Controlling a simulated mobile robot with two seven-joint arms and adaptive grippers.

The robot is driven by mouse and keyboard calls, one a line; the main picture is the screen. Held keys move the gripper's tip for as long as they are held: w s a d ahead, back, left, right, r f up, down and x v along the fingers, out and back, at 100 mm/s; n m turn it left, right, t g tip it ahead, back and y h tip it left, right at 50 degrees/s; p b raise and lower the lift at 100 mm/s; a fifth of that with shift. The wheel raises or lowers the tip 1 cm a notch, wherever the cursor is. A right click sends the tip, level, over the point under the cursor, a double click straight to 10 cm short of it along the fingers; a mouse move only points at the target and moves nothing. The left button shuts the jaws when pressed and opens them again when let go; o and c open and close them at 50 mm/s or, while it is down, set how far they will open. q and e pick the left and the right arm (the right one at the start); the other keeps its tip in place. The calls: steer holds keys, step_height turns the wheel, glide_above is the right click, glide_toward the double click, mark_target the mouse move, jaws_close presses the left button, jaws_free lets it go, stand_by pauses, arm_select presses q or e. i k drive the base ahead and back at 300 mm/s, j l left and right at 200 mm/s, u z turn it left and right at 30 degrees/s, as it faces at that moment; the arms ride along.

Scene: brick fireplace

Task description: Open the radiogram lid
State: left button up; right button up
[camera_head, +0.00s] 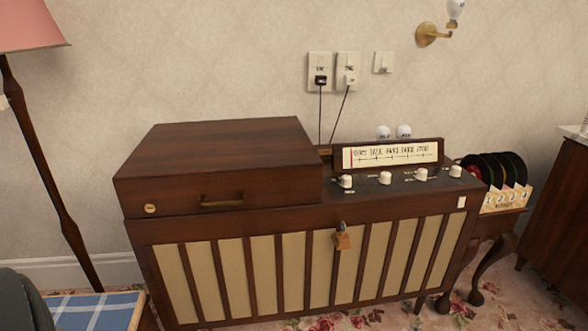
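The radiogram (300,265) is a dark wooden cabinet with a slatted cream front, standing against the wall. Its lid (225,150) covers the left part of the top and lies shut. A brass handle (221,201) is on the lid's front face, with a round brass fitting (150,208) to its left. A padlock (342,239) hangs at the upper middle of the cabinet front; I cannot tell whether it is locked. Knobs and a lettered dial (390,154) are on the right part. Neither gripper can be made out.
A floor lamp (45,150) stands at the left. A blue checked cloth (97,312) lies at the lower left, beside a dark rounded shape I cannot identify. A small table with a rack of records (497,172) stands right of the radiogram. The wall above the lid is clear.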

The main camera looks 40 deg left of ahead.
mark_target(206, 167)
steer(key=u, duration=1.6)
